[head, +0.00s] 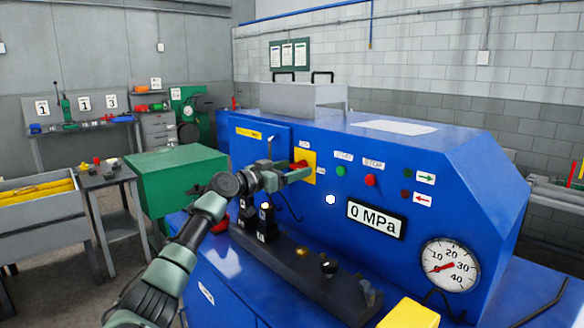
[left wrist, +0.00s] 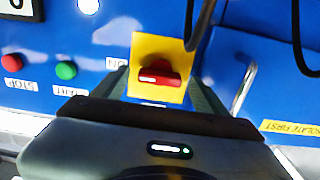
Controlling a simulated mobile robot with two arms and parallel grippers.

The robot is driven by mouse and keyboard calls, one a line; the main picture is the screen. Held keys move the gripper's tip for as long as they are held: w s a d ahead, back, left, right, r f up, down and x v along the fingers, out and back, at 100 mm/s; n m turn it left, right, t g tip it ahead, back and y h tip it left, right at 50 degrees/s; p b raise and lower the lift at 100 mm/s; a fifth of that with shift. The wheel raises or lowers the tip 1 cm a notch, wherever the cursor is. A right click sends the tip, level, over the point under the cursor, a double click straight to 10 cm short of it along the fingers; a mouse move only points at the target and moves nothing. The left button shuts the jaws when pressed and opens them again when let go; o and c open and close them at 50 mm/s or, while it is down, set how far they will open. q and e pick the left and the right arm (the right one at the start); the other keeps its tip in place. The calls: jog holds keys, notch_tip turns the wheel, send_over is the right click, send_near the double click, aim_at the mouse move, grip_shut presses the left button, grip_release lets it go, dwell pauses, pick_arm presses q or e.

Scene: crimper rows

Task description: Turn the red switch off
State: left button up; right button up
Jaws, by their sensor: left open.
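The red switch (head: 299,164) sits on a yellow plate (head: 312,158) on the blue machine's front. In the left wrist view the red switch (left wrist: 160,75) has its handle lying roughly crosswise on the yellow plate (left wrist: 146,47). A label that seems to read ON stands beside the plate there. My left gripper (head: 300,172) is open in front of the plate. Its fingers show on either side of the switch in the left wrist view (left wrist: 162,88). I cannot tell whether they touch it. In the head view the gripper partly hides the switch. My right gripper is not in view.
Green button (head: 341,171), red button (head: 371,180) and a 0 MPa display (head: 376,219) lie right of the switch. A dark ledge (head: 300,270) with knobs juts out below the gripper. A hook-like metal handle (left wrist: 243,88) and dark cables (left wrist: 201,25) are near the plate.

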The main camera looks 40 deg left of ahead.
pick_arm(q)
jog(key=c, duration=1.4)
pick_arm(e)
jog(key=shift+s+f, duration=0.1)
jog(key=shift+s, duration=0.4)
